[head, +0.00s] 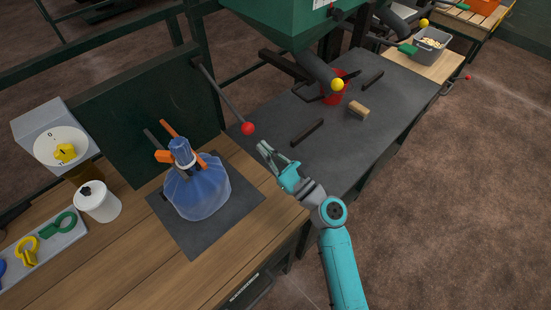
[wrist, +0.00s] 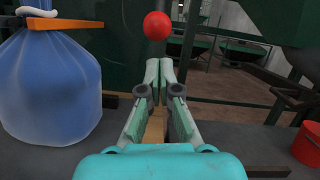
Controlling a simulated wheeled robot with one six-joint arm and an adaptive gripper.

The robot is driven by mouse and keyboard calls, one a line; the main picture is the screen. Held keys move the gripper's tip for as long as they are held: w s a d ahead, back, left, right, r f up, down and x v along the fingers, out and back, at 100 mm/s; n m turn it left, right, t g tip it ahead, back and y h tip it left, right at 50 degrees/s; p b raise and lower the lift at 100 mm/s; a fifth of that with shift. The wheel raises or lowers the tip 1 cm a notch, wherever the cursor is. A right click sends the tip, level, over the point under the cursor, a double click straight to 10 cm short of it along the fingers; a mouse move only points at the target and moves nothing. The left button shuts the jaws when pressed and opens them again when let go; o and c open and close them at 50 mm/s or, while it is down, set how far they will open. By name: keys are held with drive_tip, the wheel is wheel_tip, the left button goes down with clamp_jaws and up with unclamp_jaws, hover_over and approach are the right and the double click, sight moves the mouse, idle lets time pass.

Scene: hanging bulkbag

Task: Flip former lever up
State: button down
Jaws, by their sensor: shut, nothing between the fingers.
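A lever with a dark rod (head: 220,91) and a red ball knob (head: 248,128) slants down to the right from the green frame at the left. The knob hangs at the rod's lower end. My gripper (head: 263,147) is shut and empty, a little in front of and to the right of the knob in the head view. In the wrist view the red knob (wrist: 157,25) shows just above my fingertips (wrist: 166,64), and I see a gap between them. Which lever is the former lever is not marked.
A blue bag (head: 197,187) with orange clamps stands left of my gripper on a dark mat.

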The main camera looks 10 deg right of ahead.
drive_tip(key=shift+x, duration=1.85)
